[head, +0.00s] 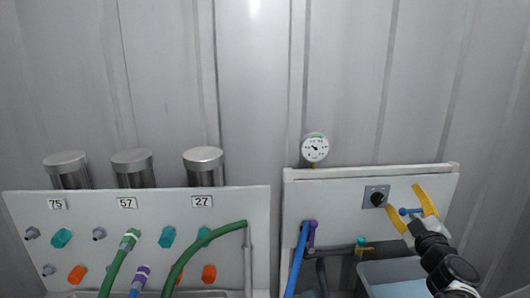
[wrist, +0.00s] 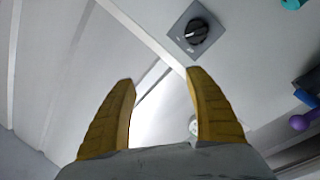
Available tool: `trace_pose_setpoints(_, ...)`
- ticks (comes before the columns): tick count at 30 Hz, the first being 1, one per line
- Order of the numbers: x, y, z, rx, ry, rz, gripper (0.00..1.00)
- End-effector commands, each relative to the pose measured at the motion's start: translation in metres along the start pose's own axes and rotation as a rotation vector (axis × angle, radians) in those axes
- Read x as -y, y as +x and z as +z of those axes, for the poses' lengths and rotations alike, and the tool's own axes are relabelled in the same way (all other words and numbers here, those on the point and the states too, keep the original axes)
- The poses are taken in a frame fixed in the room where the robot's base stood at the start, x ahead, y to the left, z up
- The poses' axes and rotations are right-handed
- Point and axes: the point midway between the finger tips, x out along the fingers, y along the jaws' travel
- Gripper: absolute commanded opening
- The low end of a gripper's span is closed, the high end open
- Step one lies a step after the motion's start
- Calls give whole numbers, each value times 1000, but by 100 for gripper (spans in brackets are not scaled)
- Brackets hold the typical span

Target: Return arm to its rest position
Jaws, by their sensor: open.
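My gripper (head: 403,197) is at the right of the head view, in front of the right-hand panel (head: 335,188). Its two yellow fingers are spread apart with nothing held between them. In the wrist view my gripper (wrist: 160,78) also shows open and empty. A black knob (head: 377,199) on a grey square plate is just left of the fingers in the head view. In the wrist view the knob (wrist: 197,31) lies beyond the fingertips, apart from them. A blue handle-like part (head: 410,211) shows between the fingers in the head view; whether they touch it is unclear.
A pressure gauge (head: 315,148) stands above the right panel. The left panel (head: 150,205) carries coloured fittings, green hoses (head: 190,262) and metal cylinders labelled 75, 57 and 27. A grey bin (head: 392,270) sits below my gripper.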

Motion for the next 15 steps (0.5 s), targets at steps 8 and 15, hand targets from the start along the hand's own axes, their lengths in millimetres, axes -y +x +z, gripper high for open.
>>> trace_pose_setpoints(8,-17,-60,-45,326,351,68,63)
trace_pose_setpoints(15,72,-172,-62,672,609,-192,63)
